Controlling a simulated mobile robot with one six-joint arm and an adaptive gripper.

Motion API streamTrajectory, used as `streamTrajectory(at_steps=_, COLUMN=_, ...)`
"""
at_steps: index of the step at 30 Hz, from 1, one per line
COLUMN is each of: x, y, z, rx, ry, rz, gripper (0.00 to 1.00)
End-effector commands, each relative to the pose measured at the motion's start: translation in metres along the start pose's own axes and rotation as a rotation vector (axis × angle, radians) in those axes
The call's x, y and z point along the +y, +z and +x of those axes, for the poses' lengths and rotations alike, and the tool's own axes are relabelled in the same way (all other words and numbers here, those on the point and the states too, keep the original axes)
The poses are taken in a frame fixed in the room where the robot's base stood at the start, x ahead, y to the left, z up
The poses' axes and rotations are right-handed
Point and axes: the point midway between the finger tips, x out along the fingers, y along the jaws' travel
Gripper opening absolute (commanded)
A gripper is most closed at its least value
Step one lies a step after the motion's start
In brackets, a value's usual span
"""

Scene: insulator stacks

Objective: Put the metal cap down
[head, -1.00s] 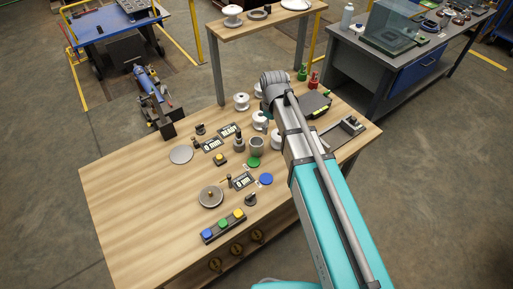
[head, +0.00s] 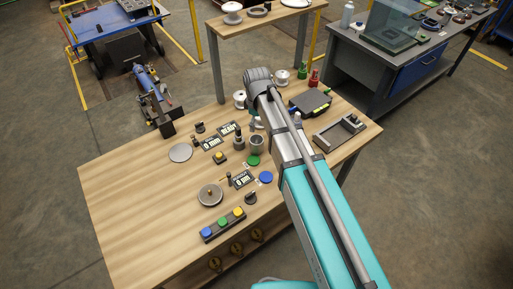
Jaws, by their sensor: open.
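A grey metal cup-shaped piece (head: 257,142), which looks like the metal cap, stands on the wooden table (head: 125,195) right of the middle. A dark upright fitting (head: 238,142) stands just left of it. My gripper (head: 254,122) shows only in small part below my wrist, just above and behind the grey piece. It is open, and I see nothing held in it. My arm hides part of the gripper and the table behind it. Whether the fingers touch anything is too small to tell.
White insulators (head: 239,98) stand behind. A button box (head: 222,225) is at the front. The table's left side is clear.

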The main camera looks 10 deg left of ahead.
Motion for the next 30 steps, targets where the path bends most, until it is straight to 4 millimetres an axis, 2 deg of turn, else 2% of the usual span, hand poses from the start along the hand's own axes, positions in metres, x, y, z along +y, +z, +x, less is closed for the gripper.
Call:
streamTrajectory(at_steps=3, x=0.000, y=0.000, z=0.013, rx=0.000, ry=0.000, rz=0.000, gripper=1.00)
streamTrajectory(at_steps=21, x=0.000, y=0.000, z=0.059, rx=0.000, ry=0.000, rz=0.001, gripper=1.00)
streamTrajectory(at_steps=30, x=0.000, y=0.000, z=0.074, rx=0.000, ry=0.000, rz=0.001, gripper=1.00)
